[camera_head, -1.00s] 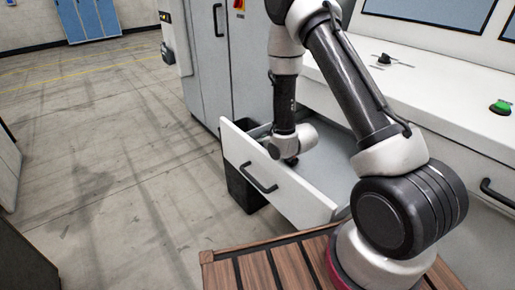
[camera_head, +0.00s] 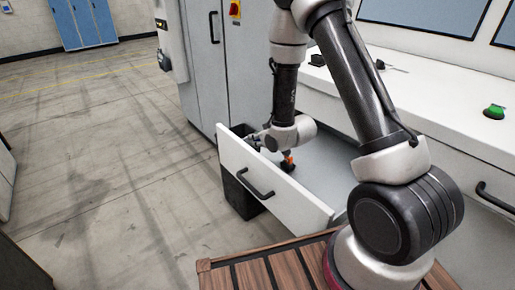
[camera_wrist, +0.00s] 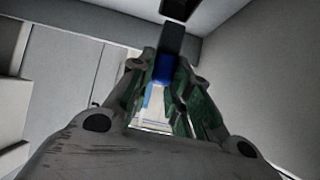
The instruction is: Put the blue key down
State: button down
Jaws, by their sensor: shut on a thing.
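In the wrist view my gripper's fingers (camera_wrist: 164,78) close on the blue key (camera_wrist: 163,68). Only a blue part between the fingertips and a dark part beyond it show. In the head view the key is too small to make out. I cannot tell whether the key touches the drawer.
A small orange and black item (camera_head: 288,163) shows in the drawer below my wrist. A white counter (camera_head: 420,95) with a green button (camera_head: 494,111) stands to the right. A grey cabinet (camera_head: 205,60) stands behind. The drawer's front right floor looks clear.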

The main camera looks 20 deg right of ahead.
jog(key=r, duration=0.5)
jog(key=shift+w+r, duration=0.15)
jog(key=shift+w, duration=0.15)
jog(key=w+d+r+n+y, duration=0.1)
jog(key=w+d+r, duration=0.4)
jog(key=r, duration=0.4)
jog(key=w+d+r, duration=0.3)
jog(key=w+r, duration=0.5)
jog(key=r, duration=0.2)
jog(key=s+d+r, duration=0.3)
jog(key=d+r, duration=1.2)
jog(key=d, duration=0.5)
jog(key=shift+m+h, duration=0.5)
jog(key=f, duration=0.9)
jog(key=shift+w+f, duration=0.2)
jog(key=shift+f, duration=0.1)
jog(key=c, duration=1.3)
grip_release()
